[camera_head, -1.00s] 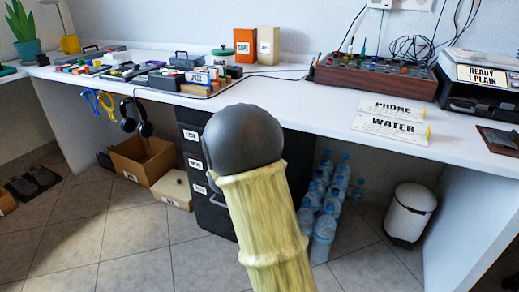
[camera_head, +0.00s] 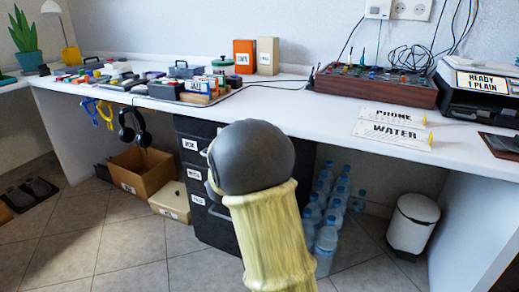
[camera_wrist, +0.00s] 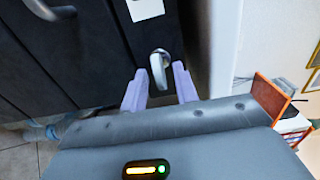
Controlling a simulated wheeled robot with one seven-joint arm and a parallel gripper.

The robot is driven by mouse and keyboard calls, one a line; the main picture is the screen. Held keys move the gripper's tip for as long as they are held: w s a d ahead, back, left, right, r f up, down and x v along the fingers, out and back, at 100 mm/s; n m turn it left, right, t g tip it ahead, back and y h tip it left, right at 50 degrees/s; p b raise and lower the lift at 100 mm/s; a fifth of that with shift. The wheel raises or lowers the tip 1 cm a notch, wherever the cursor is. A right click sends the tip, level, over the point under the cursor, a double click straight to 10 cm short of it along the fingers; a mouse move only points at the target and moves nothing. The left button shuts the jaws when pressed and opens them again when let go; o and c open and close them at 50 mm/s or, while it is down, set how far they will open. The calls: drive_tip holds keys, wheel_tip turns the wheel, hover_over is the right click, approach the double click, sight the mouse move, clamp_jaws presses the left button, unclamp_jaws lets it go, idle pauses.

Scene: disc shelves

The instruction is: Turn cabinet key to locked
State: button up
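The black drawer cabinet (camera_head: 213,228) stands under the white desk, partly hidden behind my arm in the head view. In the wrist view its dark front (camera_wrist: 95,60) fills the upper left. A silver key (camera_wrist: 158,70) sits in a round lock near the cabinet's edge, its bow hanging down at a slight tilt. My gripper (camera_wrist: 160,76) is open, with one pale purple finger on each side of the key's bow. I cannot tell whether either finger touches it. My arm hides the gripper and key in the head view.
The white desk top (camera_head: 300,112) lies above the cabinet. Several water bottles (camera_head: 328,235) stand to its right, beside a white bin (camera_head: 412,222). A cardboard box (camera_head: 142,172) and a cream box (camera_head: 170,201) are on its left. A drawer handle (camera_wrist: 55,10) juts out.

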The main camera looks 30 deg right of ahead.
drive_tip(key=shift+r, duration=0.1)
drive_tip(key=shift+s+a, duration=0.25)
drive_tip(key=shift+a, duration=0.15)
drive_tip(key=p+v, duration=0.5)
drive_tip(key=v, duration=1.1)
drive_tip(key=shift+s+a+p, duration=0.2)
drive_tip(key=shift+p, duration=0.2)
